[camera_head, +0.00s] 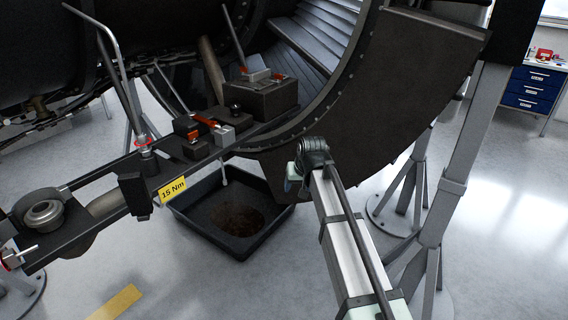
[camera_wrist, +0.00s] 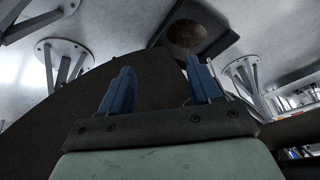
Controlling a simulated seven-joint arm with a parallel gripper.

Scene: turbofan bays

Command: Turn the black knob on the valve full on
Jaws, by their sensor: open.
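A rail (camera_head: 110,195) carries dark blocks with red levers (camera_head: 203,120). A small black knob-like part (camera_head: 235,107) stands near the larger block (camera_head: 262,98); I cannot tell for sure that it is the valve's knob. My gripper shows in the wrist view (camera_wrist: 158,78) with two blue fingers wide apart and nothing between them. In the head view my arm's end is right of the rail, in front of the curved cowl (camera_head: 385,80), and the fingers are hidden. The wrist view shows no knob; the dark cowl fills the space behind the fingers.
A black drip tray (camera_head: 262,243) with a brown stain lies on the floor under the rail. A bent rod (camera_head: 112,65) rises at the left. A yellow label (camera_head: 172,190) reads 15 Nm. Grey stand legs (camera_head: 440,220) are at the right. A blue drawer cabinet (camera_head: 533,88) is far back.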

